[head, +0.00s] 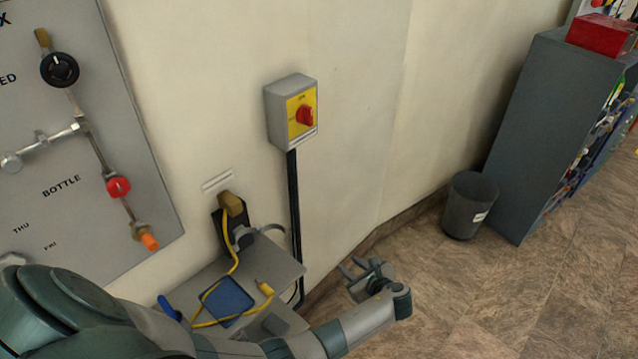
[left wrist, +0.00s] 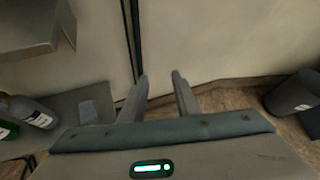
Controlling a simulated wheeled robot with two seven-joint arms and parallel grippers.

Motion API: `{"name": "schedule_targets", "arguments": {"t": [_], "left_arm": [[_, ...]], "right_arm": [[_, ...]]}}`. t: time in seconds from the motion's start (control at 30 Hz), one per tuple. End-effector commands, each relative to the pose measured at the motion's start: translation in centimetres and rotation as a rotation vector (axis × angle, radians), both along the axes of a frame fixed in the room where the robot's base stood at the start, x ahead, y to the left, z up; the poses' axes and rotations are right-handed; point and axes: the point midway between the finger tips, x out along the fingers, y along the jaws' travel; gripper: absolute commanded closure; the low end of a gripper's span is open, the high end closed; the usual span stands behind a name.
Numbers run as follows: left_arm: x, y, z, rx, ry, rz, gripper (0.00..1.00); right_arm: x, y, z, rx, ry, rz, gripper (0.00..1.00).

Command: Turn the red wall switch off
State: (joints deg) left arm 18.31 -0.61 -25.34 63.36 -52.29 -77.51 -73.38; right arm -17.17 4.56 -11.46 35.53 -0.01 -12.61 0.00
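The red wall switch (head: 305,115) is a red rotary knob on a yellow plate, on a grey box (head: 280,118) fixed to the wall. A black conduit runs down from the box. My left gripper (head: 350,270) is below and to the right of the switch, apart from it, near the floor edge of the wall. Its two fingers are spread with nothing between them; they also show in the left wrist view (left wrist: 159,82). The switch itself does not show in the left wrist view. My right gripper is in neither view.
A small grey shelf (head: 283,262) below the switch holds a yellow cable and a blue item (head: 228,300). A panel with valves (head: 75,190) hangs at left. A dark bin (head: 470,205) and a grey cabinet (head: 545,130) stand at right. The wall around the switch is clear.

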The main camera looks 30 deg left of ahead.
Motion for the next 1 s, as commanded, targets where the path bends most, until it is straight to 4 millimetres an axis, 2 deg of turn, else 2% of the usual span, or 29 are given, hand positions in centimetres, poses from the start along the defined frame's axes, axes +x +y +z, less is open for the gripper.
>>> {"name": "schedule_targets", "arguments": {"t": [0.03, 0.07, 0.1, 0.17, 0.2, 0.3, 0.4, 0.43, 0.5, 0.6, 0.7, 1.0], "left_arm": [[2.2, -0.2, 5.3, 0.082, -0.015, -0.006, 0.70], [3.0, -0.2, 8.0, 0.133, -0.016, -0.005, 0.70], [4.0, -0.2, 11.7, 0.199, -0.017, 0.004, 0.70], [5.0, -0.3, 17.3, 0.294, -0.018, 0.026, 0.70], [5.4, -0.4, 21.0, 0.352, -0.019, 0.049, 0.70], [5.3, -0.9, 29.5, 0.468, -0.017, 0.123, 0.70], [4.3, -1.5, 36.1, 0.541, -0.011, 0.205, 0.70], [3.9, -1.6, 37.6, 0.554, -0.008, 0.227, 0.70], [3.1, -2.0, 40.3, 0.576, -0.002, 0.271, 0.70], [2.3, -2.3, 42.4, 0.589, 0.005, 0.308, 0.70], [1.9, -2.4, 42.9, 0.595, 0.010, 0.321, 0.70], [2.0, -2.3, 42.9, 0.594, 0.011, 0.319, 0.70]], "right_arm": [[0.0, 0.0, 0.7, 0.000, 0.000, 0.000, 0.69], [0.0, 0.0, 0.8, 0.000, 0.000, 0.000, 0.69], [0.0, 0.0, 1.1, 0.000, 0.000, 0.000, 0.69], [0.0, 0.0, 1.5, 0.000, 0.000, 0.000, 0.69], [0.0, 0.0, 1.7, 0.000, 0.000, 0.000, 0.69], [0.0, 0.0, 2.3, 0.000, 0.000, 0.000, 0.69], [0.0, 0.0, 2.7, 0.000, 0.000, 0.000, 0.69], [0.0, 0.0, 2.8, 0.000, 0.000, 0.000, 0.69], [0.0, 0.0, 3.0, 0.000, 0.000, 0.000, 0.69], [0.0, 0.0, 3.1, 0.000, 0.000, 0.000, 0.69], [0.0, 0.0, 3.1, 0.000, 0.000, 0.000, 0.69], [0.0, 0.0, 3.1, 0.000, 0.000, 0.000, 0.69]]}}
